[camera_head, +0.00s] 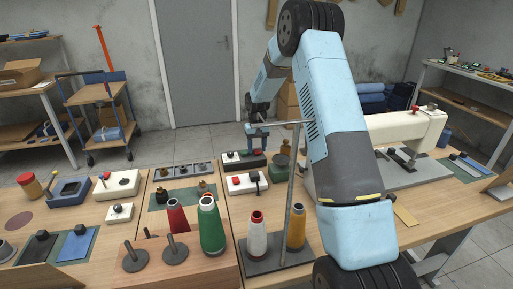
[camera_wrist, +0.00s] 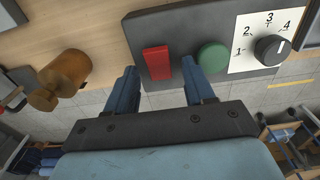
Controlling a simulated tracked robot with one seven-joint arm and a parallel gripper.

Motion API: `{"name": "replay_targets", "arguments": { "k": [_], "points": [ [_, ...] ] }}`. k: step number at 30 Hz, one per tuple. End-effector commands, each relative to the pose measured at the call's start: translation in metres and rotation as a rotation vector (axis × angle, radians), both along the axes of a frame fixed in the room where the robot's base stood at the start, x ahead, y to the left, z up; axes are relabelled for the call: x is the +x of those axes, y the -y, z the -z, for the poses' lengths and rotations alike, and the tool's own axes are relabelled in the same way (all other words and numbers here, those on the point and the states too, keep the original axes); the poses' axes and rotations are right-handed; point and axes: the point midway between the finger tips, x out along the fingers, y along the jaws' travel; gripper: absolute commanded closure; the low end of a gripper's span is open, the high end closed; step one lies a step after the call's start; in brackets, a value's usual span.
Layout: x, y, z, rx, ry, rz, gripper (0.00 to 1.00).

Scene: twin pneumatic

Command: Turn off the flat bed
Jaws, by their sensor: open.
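A dark control box (camera_wrist: 215,20) shows close up in the wrist view. It carries a red rectangular switch (camera_wrist: 157,63), a round green button (camera_wrist: 211,57) and a black dial (camera_wrist: 271,49) on a white plate numbered 1 to 4. My gripper (camera_wrist: 159,68) is open and empty, its two blue fingers apart on either side of the red switch; contact cannot be told. In the head view my gripper (camera_head: 257,137) is above a dark box (camera_head: 243,161) on the table. A white sewing machine (camera_head: 410,126) stands at the right; its link to the box is not visible.
A brass knob-like piece (camera_wrist: 60,80) lies left of the box in the wrist view. A white box with a red button (camera_head: 247,183), thread cones (camera_head: 211,228) and a thin metal post (camera_head: 290,190) stand nearby. A shelf (camera_head: 470,105) is at the right.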

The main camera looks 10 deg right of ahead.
Motion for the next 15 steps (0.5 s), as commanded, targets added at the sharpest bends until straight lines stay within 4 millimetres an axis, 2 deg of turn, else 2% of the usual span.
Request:
{"name": "replay_targets", "arguments": {
  "k": [5, 15],
  "points": [
    [0.0, 0.0, -0.016, 0.0, 0.002, 0.0, 0.47],
    [-0.001, 0.0, -0.081, 0.0, 0.003, 0.0, 0.47]
  ]
}}
